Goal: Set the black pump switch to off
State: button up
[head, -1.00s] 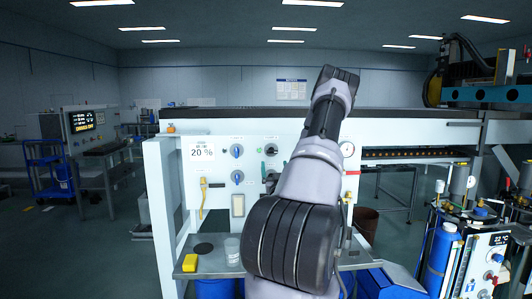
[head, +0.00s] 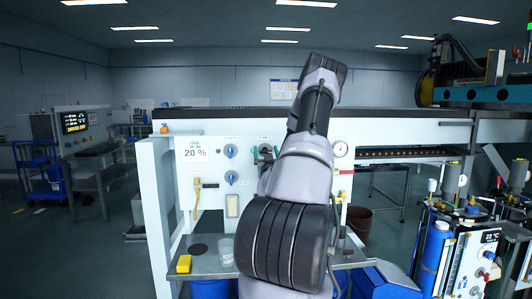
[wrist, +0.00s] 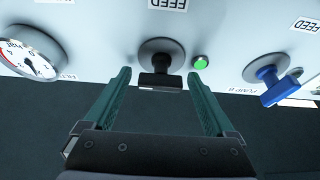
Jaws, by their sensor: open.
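The black pump switch (wrist: 160,64) is a round dark knob with a black bar handle on the white panel, seen at the upper middle of the wrist view. My gripper (wrist: 160,76) is open, with its two green fingers apart on either side of the switch's handle; whether they touch it I cannot tell. A lit green lamp (wrist: 200,62) sits just right of the switch. In the head view the black switch (head: 265,149) shows only partly, left of my arm, which hides much of the panel there.
A blue switch (wrist: 267,82) is at the right of the wrist view, and a round gauge (wrist: 30,55) at the left.

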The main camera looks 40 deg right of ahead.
jog(key=c, duration=1.4)
jog(key=shift+n, duration=0.4)
jog(key=n+y, duration=0.1)
jog(key=n, duration=0.2)
jog(key=n+t+y, duration=0.1)
jog(key=n+y, duration=0.1)
jog(key=n, duration=0.1)
jog(key=shift+a+t, duration=0.1)
jog(key=shift+t, duration=0.2)
jog(key=n+y, duration=0.1)
jog(key=n, duration=0.2)
jog(key=n+y, duration=0.2)
jog(key=n, duration=0.1)
jog(key=shift+w, duration=0.1)
jog(key=n+y, duration=0.1)
jog(key=n, duration=0.1)
jog(key=n+g+y, duration=0.1)
jog(key=n, duration=0.2)
jog(key=shift+a+f+n, duration=0.1)
jog(key=shift+a+n, duration=0.05)
jog(key=shift+n, duration=0.15)
jog(key=shift+f+n+g+y, duration=0.1)
jog(key=shift+n+g+y, duration=0.25)
jog(key=shift+n, duration=0.7)
jog(key=shift+f+n+g+y, duration=0.15)
jog(key=shift+n+g, duration=0.4)
jog(key=shift+n, duration=0.5)
